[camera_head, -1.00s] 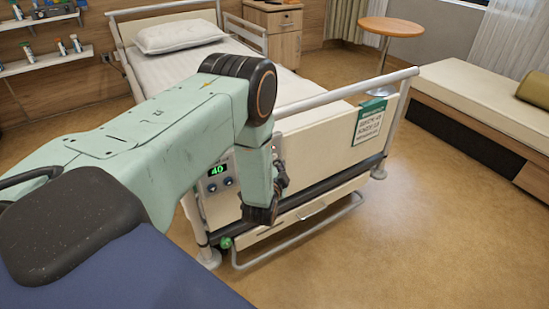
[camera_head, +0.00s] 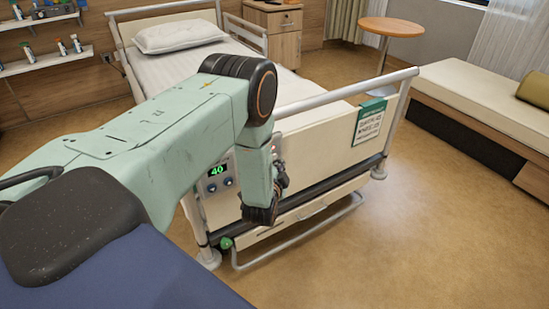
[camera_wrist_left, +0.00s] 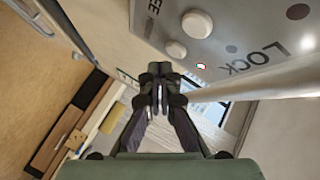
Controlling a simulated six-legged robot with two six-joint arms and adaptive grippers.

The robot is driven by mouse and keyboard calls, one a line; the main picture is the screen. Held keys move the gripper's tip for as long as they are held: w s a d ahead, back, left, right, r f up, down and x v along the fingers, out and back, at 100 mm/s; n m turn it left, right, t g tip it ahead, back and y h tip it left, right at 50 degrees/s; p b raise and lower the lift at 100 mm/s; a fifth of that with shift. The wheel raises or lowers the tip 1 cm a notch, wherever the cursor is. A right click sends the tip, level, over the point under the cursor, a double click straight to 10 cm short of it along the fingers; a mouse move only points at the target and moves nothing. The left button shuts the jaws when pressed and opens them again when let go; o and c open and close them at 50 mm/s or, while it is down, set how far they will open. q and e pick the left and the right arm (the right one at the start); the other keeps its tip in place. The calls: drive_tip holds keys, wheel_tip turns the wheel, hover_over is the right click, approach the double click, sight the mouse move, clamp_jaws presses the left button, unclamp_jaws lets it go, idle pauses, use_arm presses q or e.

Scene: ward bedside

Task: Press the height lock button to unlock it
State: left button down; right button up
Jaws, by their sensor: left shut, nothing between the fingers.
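The control panel (camera_head: 217,177) on the bed's footboard has a green display reading 40 and two round buttons below it; my left arm hides part of it. A small red light (camera_head: 274,149) shows to the right of my arm. My left gripper (camera_head: 281,178) is beside the footboard. In the left wrist view, the gripper (camera_wrist_left: 158,92) is shut and empty. Above its tips the grey panel (camera_wrist_left: 235,42) carries the word LOCK, round pale buttons (camera_wrist_left: 197,23) and a small lit indicator (camera_wrist_left: 201,66). The tips look apart from the buttons. I cannot tell which button is the height lock.
The bed's rail (camera_head: 340,92) runs across the footboard top, with a green-and-white sign (camera_head: 368,122) hanging right. A lower bar (camera_head: 300,239) sticks out near the floor. A padded bench (camera_head: 490,105) stands at right; the floor (camera_head: 420,240) between is clear.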

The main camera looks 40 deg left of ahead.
use_arm(q)
drive_tip(key=shift+w+a, duration=0.2)
drive_tip(key=shift+a, duration=0.25)
drive_tip(key=shift+w+a, duration=0.15)
drive_tip(key=shift+a, duration=0.2)
idle(0.9)
drive_tip(key=shift+d, duration=0.1)
drive_tip(key=shift+s+d, duration=0.35)
drive_tip(key=shift+d, duration=0.35)
drive_tip(key=shift+p, duration=0.3)
drive_tip(key=shift+s+d+p, duration=0.15)
drive_tip(key=shift+s+d, duration=0.15)
drive_tip(key=shift+d, duration=0.45)
drive_tip(key=shift+s+d+p, duration=0.2)
drive_tip(key=shift+s+d, duration=0.15)
drive_tip(key=shift+d, duration=0.45)
drive_tip(key=shift+s+d+p, duration=0.15)
drive_tip(key=shift+s+d, duration=0.15)
drive_tip(key=shift+d, duration=0.45)
